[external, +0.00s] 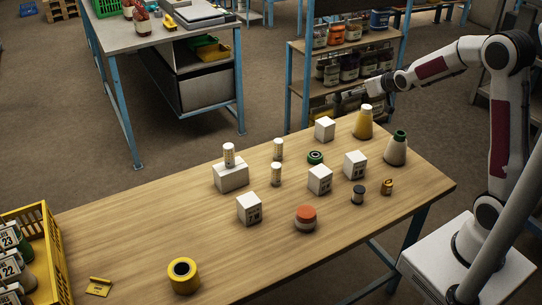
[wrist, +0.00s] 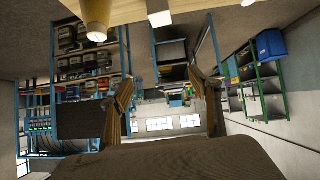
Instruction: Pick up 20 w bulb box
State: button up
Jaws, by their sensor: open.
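Several small white boxes stand on the wooden table in the external view: one at the front (external: 249,210), one in the middle (external: 319,180), one to its right (external: 355,165) and a plainer one at the back (external: 325,129). The first three carry dark print, too small for me to read, so I cannot tell which is the 20 w bulb box. My gripper (external: 350,95) is above and beyond the table's far right side, apart from the boxes. In the wrist view my gripper (wrist: 160,85) has its fingers spread with nothing between them.
On the table (external: 140,240) are a larger white box (external: 231,177) with a bottle on top, two white bottles, an orange-topped jar (external: 306,218), a yellow roll (external: 183,275), two conical flasks (external: 363,123) and a yellow crate (external: 45,250). Shelves stand behind.

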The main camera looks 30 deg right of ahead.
jog(key=w+f+t, duration=0.1)
jog(key=w+f, duration=0.5)
jog(key=w, duration=0.1)
jog(key=t+y, duration=0.1)
send_over(329, 123)
jog(key=shift+n, duration=0.3)
jog(key=f, duration=0.7)
jog(key=shift+s+a, duration=0.1)
jog(key=shift+s, duration=0.3)
jog(key=shift+w+f+t+y, duration=0.3)
jog(key=shift+f+t, duration=0.1)
jog(key=shift+f, duration=0.15)
jog(key=shift+f, duration=1.75)
jog(key=shift+f, duration=1.8)
jog(key=shift+x, duration=1.5)
